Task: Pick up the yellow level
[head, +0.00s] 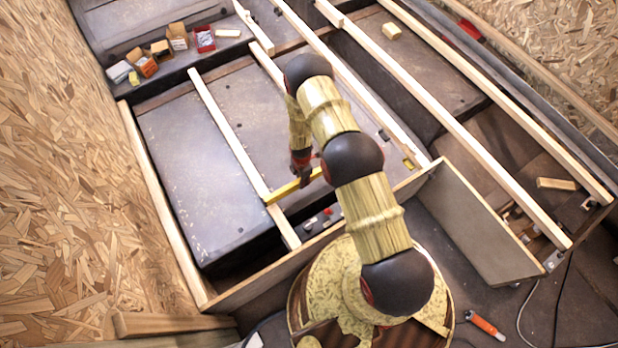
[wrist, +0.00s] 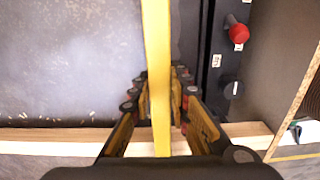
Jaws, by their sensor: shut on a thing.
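The yellow level (head: 290,188) is a thin, straight yellow bar. In the head view it lies across the end of a pale wooden batten, and its right end reaches my gripper (head: 303,179). In the wrist view the level (wrist: 156,60) runs up the middle of the picture, between my gripper's fingers (wrist: 160,95). The fingers are shut on it from both sides. Part of the gripper is hidden by my arm in the head view. I cannot tell whether the level touches the batten beneath it.
Pale battens (head: 228,135) cross the grey panel (head: 185,150). A dark strip with a red knob (wrist: 238,33) and a black knob (wrist: 232,88) is right of the level. Small boxes (head: 143,62) stand at the back left. An orange-handled tool (head: 485,325) lies on the floor.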

